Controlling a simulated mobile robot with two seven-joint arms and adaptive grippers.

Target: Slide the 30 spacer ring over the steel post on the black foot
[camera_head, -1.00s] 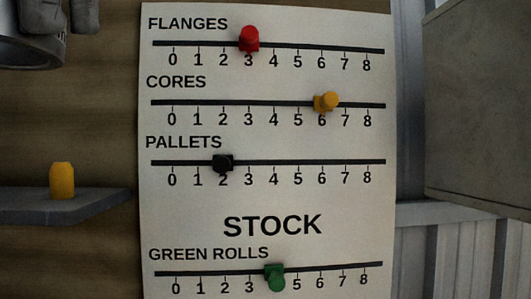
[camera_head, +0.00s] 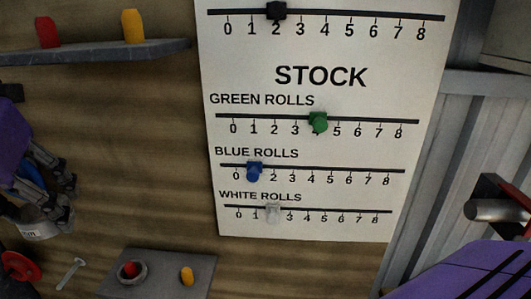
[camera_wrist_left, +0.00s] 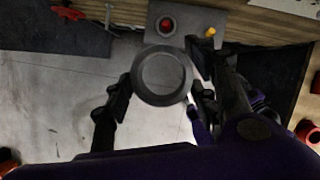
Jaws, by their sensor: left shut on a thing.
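My left gripper (camera_head: 38,205) is at the left edge of the head view, shut on a grey ring with a partly hidden label, the spacer ring (camera_head: 33,230). The number on the label cannot be read. In the left wrist view the ring (camera_wrist_left: 162,75) is a dark grey round between the two fingers, seen from its flat side. It is held in the air. I cannot pick out the steel post or its black foot in either view. My right gripper is not in view; a purple part of mine shows at the lower right.
A grey plate (camera_head: 205,262) carries a red button (camera_head: 130,270) and a yellow peg (camera_head: 187,276). A wrench (camera_head: 70,273) and a red wheel (camera_head: 20,266) are beside it. A stock board (camera_head: 320,50) and a shelf (camera_head: 100,52) are behind. A steel cylinder (camera_head: 495,211) sticks out at right.

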